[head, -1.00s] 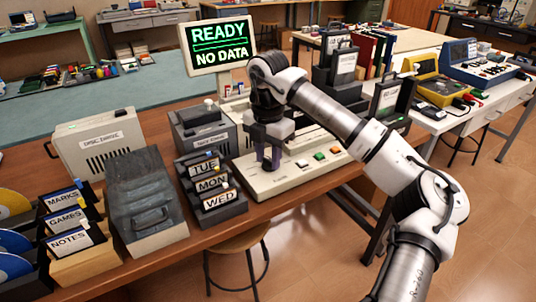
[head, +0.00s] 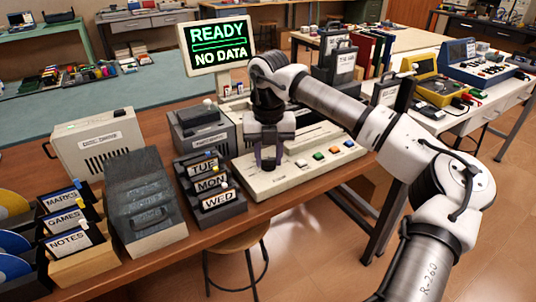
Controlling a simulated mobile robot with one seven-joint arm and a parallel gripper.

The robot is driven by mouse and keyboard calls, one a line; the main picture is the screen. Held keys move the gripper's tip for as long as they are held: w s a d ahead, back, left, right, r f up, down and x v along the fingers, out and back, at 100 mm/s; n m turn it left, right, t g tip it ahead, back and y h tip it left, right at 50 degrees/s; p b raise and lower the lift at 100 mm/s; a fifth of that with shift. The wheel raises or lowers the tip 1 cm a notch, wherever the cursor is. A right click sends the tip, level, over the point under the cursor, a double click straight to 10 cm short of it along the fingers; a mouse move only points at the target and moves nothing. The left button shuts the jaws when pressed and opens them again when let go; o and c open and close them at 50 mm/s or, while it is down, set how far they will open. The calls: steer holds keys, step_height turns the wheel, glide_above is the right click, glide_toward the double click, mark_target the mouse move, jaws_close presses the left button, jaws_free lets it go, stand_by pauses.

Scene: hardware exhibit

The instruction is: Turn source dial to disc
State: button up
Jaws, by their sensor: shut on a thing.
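The cream control console (head: 285,180) stands on the wooden bench, with a row of coloured buttons (head: 333,150) on its sloped top. My gripper (head: 268,162) points down at the left part of the console top, left of the buttons. Its fingers are shut on the source dial, which is mostly hidden between and behind them. The dial's pointer and any position labels cannot be read.
Card holders marked TUE, MON and WED (head: 212,185) stand close left of the console. A dark ribbed box (head: 145,205), a cream disc drive case (head: 98,142) and trays of cards (head: 72,240) stand further left. A stool (head: 238,240) is below the bench front.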

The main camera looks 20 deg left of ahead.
mark_target(270, 159)
steer(key=n, duration=0.3)
steer(key=shift+w+d+r+n, duration=0.1)
steer(key=shift+n, duration=0.3)
steer(key=shift+n+p, duration=0.4)
steer(key=shift+n, duration=1.4)
steer(key=o, duration=1)
step_height(270, 159, up, 14)
steer(key=shift+f, duration=0.15)
